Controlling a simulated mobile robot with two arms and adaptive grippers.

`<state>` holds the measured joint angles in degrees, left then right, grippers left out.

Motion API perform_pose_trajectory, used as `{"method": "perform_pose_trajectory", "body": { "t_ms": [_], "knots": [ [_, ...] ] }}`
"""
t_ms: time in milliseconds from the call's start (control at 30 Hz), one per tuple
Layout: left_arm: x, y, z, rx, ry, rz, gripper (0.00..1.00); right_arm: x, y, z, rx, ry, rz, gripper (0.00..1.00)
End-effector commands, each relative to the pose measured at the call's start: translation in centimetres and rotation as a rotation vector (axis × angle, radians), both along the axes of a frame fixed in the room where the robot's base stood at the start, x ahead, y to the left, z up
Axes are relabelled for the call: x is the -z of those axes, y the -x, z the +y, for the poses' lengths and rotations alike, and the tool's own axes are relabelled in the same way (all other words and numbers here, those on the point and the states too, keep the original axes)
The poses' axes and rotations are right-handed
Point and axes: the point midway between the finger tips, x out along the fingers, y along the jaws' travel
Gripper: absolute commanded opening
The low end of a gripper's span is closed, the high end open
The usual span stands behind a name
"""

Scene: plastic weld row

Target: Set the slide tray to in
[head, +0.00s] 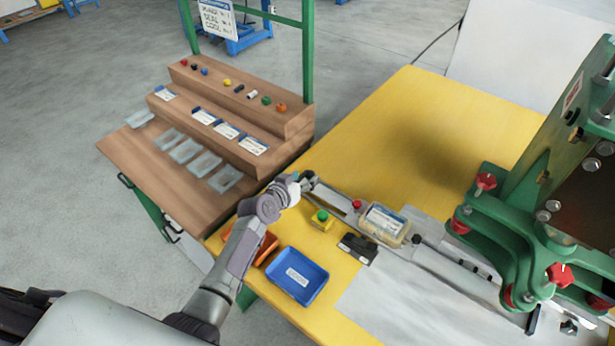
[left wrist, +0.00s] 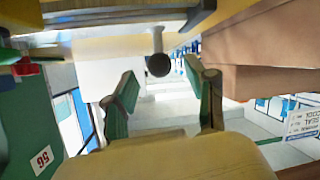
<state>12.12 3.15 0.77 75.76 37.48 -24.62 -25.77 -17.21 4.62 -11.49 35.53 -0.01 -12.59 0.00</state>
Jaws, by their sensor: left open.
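The slide tray (head: 334,198) is a narrow grey metal slide on the yellow table, running from my left gripper toward the green press (head: 510,215) at the right. A clear container with a white label (head: 384,224) sits along it, outside the press. My left gripper (head: 307,181) is at the slide's far-left end. In the left wrist view its green-padded fingers (left wrist: 163,100) are spread open. A dark round knob (left wrist: 158,65) on a grey stem shows between and beyond them; I cannot tell whether they touch it. My right gripper is not in view.
A green button on a yellow box (head: 321,219), a red button (head: 357,204) and a black block (head: 358,247) stand beside the slide. A blue bin (head: 297,276) and an orange bin (head: 266,249) lie nearer. A wooden stepped bench (head: 190,150) stands left. The table's back is clear.

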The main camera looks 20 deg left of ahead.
Motion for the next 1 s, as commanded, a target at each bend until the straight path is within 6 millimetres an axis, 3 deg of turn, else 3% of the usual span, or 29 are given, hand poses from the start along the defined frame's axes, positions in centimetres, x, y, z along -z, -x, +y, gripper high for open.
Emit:
{"method": "perform_pose_trajectory", "body": {
  "t_ms": [200, 567, 900, 1000],
  "knots": [
    [0.9, -2.0, -0.5, 0.0, 0.001, 0.0, 0.56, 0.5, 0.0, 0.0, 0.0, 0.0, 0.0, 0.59],
    [1.0, -2.3, -0.5, 0.0, 0.0, 0.0, 0.56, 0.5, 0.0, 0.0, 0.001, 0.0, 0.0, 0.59],
    [1.0, -2.3, -0.5, 0.0, 0.0, 0.0, 0.0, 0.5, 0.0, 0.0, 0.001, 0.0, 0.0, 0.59],
    [1.0, -2.3, -0.5, 0.0, 0.0, 0.0, 0.0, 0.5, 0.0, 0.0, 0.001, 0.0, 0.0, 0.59]
  ]
}}
